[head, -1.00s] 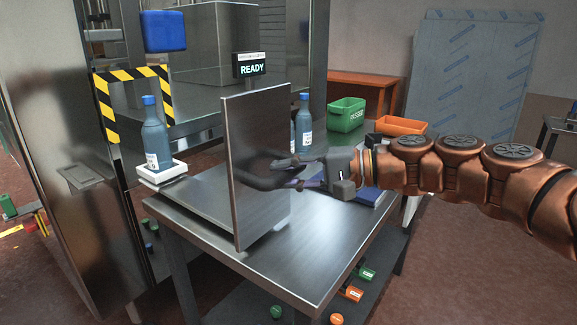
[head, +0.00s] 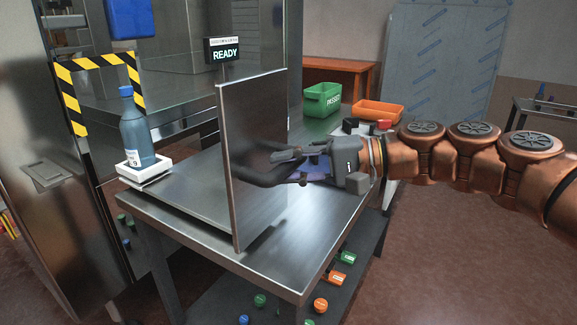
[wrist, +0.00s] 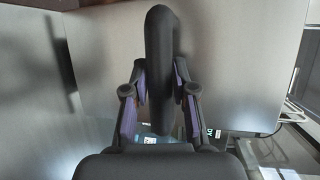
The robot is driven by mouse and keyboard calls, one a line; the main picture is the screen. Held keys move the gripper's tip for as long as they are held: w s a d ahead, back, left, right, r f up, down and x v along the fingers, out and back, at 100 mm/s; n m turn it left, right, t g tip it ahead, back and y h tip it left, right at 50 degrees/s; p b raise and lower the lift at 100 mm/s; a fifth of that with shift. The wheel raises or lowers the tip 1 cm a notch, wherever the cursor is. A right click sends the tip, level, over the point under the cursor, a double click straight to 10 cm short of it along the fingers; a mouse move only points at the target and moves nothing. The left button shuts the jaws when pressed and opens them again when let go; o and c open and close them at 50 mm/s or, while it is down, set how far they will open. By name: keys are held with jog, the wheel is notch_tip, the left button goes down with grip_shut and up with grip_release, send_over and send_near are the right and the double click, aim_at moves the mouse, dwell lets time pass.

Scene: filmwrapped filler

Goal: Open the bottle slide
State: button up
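The slide is an upright flat metal panel (head: 252,105) standing on the steel table, with a black arched handle (head: 265,165) on its right face. My gripper (head: 287,167) is at the handle, reaching in from the right. In the wrist view the black handle (wrist: 162,50) runs between my two fingers, with the purple pads against its sides; the gripper looks shut on it. A blue bottle (head: 137,135) stands upright on a white stand (head: 145,172) left of the panel. A second bottle is hidden behind the panel.
A "READY" sign (head: 225,53) stands behind the panel. A green crate (head: 322,99) and an orange tray (head: 378,113) are at the back right of the table. Several coloured caps lie on the lower shelf. The table front (head: 270,260) is clear.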

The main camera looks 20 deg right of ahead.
jog(key=o, duration=0.3)
jog(key=shift+o, duration=0.2)
jog(key=v, duration=1.2)
dwell(0.3)
